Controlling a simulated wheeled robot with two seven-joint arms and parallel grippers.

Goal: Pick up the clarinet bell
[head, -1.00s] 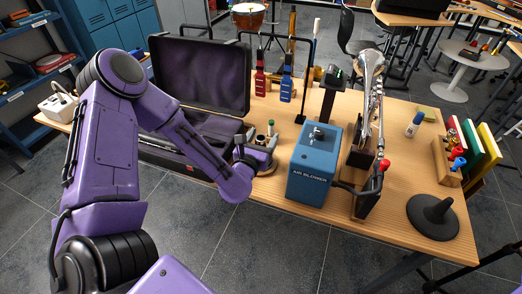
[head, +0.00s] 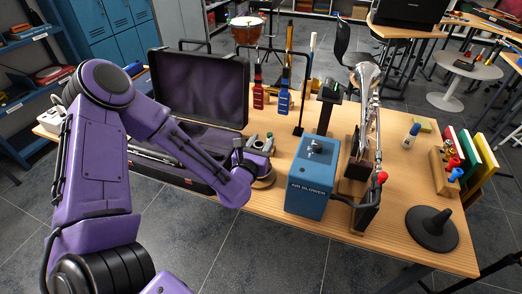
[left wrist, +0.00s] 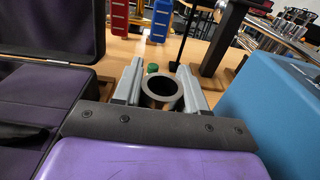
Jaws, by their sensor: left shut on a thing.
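The clarinet bell shows in the left wrist view as a dark, hollow ring (left wrist: 161,88) with a grey rim, its opening facing the camera. It sits between the two grey fingers of my left gripper (left wrist: 159,70), which is shut on it. In the head view my left gripper (head: 262,146) is over the table between the open case and the blue air blower. The bell is hard to make out there. Whether it is clear of the table is hard to tell. My right gripper is in neither view now.
The open black case (head: 200,88) with purple lining stands left of the gripper. The blue air blower (head: 313,178) stands close on the right, with a brass instrument (head: 367,105) on a stand beyond it.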

